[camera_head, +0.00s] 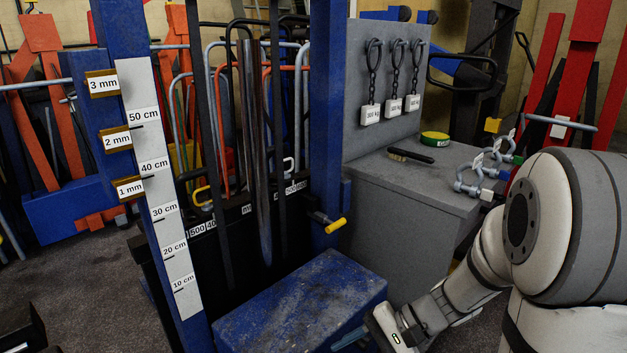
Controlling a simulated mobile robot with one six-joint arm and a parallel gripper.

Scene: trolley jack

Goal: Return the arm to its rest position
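My arm, white and grey, comes in from the right edge and reaches down to the lower middle of the picture. Its wrist end is low, beside the right front corner of a blue block (300,308). My gripper (350,338) shows only in part there, at the bottom edge. Its fingers are mostly hidden or cut off, so I cannot tell whether it is open or holds anything. I cannot tell whether it touches the blue block.
A grey cabinet (405,235) stands behind the arm, with shackles (468,182), a brush (410,156) and a green-yellow roll (434,138) on top. Tagged chains (371,85) hang on its back panel. A blue post with a centimetre scale (163,200) stands left. Dark floor (80,290) is open at lower left.

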